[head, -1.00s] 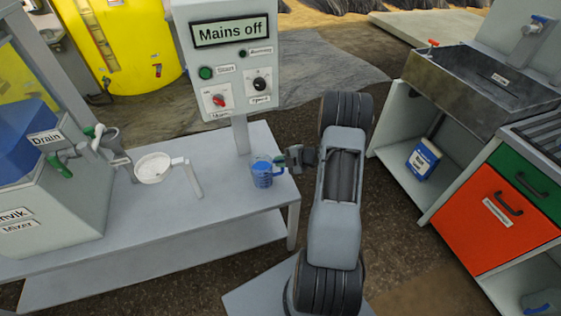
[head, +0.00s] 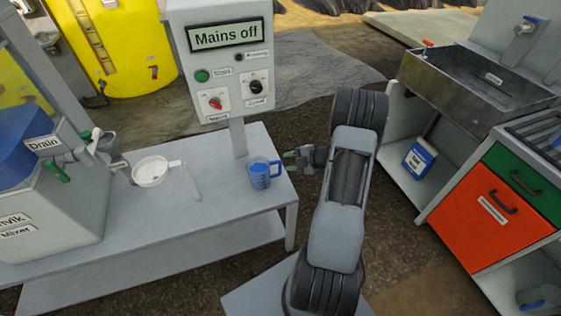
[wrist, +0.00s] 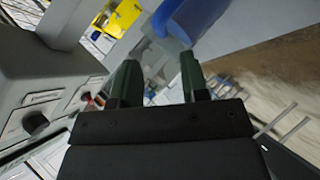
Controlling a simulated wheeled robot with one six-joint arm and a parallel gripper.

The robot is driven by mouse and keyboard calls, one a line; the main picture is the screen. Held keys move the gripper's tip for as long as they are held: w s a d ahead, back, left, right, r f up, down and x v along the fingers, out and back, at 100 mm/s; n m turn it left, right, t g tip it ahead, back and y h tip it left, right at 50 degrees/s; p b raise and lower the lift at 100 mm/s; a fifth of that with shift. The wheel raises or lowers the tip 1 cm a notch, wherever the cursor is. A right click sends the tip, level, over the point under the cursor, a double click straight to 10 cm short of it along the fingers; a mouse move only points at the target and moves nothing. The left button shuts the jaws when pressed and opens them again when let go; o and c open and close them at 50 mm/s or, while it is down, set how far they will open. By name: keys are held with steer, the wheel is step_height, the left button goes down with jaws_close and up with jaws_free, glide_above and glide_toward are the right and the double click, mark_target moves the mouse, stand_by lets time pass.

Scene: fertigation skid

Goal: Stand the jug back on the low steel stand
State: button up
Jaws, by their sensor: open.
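The blue jug (head: 260,174) stands upright near the right end of the low steel stand (head: 215,204), its handle toward the right. It also shows, cut off by the top edge, in the wrist view (wrist: 195,18). My gripper (head: 291,162) is open and empty, just right of the jug and apart from its handle. In the wrist view its two green-black fingers (wrist: 158,72) are spread with nothing between them.
A white strainer (head: 150,171) lies on the stand left of the jug. The "Mains off" panel (head: 225,60) rises behind it. The mixer (head: 60,200) is at the left. A sink (head: 480,80) and an orange-fronted cabinet (head: 500,215) are at the right, beyond bare ground.

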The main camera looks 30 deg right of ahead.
steer(key=v, duration=0.6)
steer(key=s+a+r+n+g+h, duration=0.15)
steer(key=a+r+n+g, duration=0.3)
steer(key=a+n, duration=0.6)
steer(key=s+a+r+n+g, duration=0.3)
steer(key=a+r+n, duration=0.3)
steer(key=n, duration=1)
steer(key=s+a+r+n+h, duration=0.3)
steer(key=s+n, duration=0.1)
steer(key=n, duration=0.8)
steer(key=s+a+r+n+h, duration=0.3)
steer(key=n, duration=1)
steer(key=shift+s+a+r+t+p, duration=0.25)
steer(key=shift+s+r+t+p, duration=0.1)
steer(key=shift+s+t, duration=0.1)
steer(key=shift+n+h, duration=0.25)
